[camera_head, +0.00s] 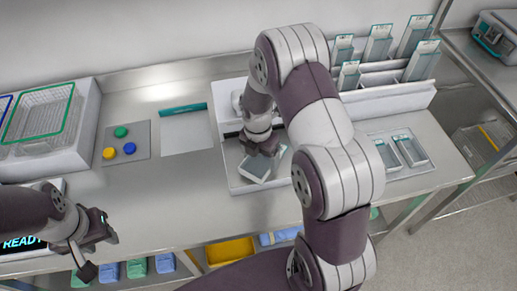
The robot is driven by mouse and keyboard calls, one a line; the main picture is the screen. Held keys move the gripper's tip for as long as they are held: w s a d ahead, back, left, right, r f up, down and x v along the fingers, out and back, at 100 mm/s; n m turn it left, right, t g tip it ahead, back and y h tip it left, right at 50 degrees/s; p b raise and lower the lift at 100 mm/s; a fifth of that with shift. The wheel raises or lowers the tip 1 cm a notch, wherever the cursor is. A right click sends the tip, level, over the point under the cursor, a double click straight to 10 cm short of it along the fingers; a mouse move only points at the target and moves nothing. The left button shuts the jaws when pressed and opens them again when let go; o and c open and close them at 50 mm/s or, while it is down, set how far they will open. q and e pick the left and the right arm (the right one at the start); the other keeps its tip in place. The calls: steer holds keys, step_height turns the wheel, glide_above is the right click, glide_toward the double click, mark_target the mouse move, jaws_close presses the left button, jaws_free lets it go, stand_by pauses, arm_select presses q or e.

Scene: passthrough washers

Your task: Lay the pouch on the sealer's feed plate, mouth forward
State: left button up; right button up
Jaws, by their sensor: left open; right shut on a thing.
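The pouch (254,168), pale grey-white, lies tilted low over or on the feed plate (236,182) of the white sealer (229,93). My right gripper (262,151) is shut on it from above. The gripper and arm hide part of the pouch and much of the sealer. I cannot tell whether the pouch touches the plate, or which way its mouth faces. My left gripper (101,253) is open and empty near the bench's front edge at the lower left, well away from the pouch.
A white pad with a teal strip (185,129) and a mat with coloured caps (126,142) lie left of the sealer. A wire basket (42,112) stands farther left. A rack of pouches (388,97) and a tray with pouches (403,150) are at right.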

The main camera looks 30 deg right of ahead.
steer(key=w, duration=0.3)
steer(key=shift+d+p, duration=0.25)
steer(key=shift+p, duration=0.1)
steer(key=shift+f, duration=0.75)
steer(key=shift+f, duration=0.15)
steer(key=o, duration=1)
